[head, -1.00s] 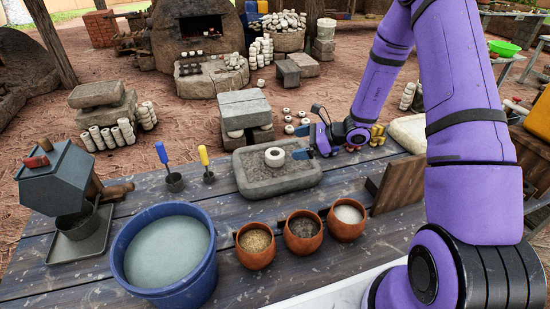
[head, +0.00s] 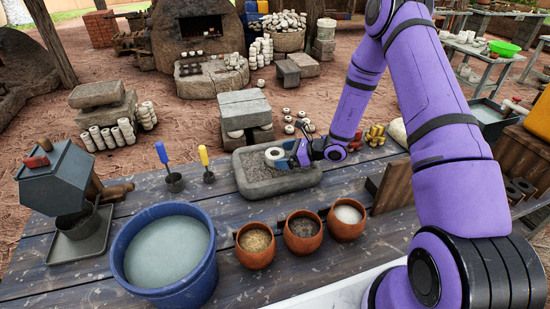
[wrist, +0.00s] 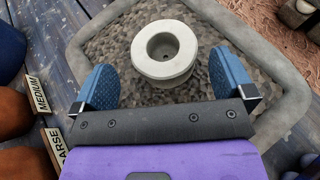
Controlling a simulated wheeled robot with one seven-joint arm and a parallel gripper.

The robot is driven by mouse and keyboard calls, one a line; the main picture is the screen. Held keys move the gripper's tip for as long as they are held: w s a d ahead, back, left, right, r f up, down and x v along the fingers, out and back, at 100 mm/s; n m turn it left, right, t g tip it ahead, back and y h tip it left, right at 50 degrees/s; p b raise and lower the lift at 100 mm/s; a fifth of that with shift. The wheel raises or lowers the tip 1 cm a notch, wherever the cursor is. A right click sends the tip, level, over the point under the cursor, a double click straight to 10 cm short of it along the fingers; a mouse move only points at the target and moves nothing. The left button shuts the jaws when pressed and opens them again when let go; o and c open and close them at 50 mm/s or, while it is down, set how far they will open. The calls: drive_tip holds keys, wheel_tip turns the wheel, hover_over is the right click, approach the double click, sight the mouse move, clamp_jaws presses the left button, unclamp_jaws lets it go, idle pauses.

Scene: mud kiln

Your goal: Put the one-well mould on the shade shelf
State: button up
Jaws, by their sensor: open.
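The one-well mould (head: 274,155) is a pale round block with one dark well in its top. It sits upright on the rough bed of the grey stone tray (head: 243,185). In the wrist view the mould (wrist: 142,55) lies just beyond and between my two blue fingertips. My gripper (head: 284,158) reaches in low from the right and is open. In the wrist view its fingers (wrist: 164,85) are spread wide and show no grip on the mould. I cannot tell which surface is the shade shelf.
Three clay pots (head: 303,232) and a blue bucket (head: 165,262) stand in front of the tray. Two small cups with blue and yellow handled tools (head: 204,158) stand to its left. A grey stone block stack (head: 245,108) rises behind it. A wooden stand (head: 393,187) is at right.

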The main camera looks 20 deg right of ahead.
sight(275, 153)
drive_tip(key=x, duration=0.4)
drive_tip(key=shift+w, duration=0.25)
drive_tip(key=c, duration=1.2)
drive_tip(key=shift+o, duration=0.2)
drive_tip(key=shift+r, duration=0.8)
wheel_tip(275, 153, up, 2)
drive_tip(key=shift+s+d+r, duration=0.1)
drive_tip(key=shift+s, duration=0.05)
drive_tip(key=s+r, duration=0.1)
drive_tip(key=s, duration=1.4)
drive_tip(key=shift+s, duration=0.4)
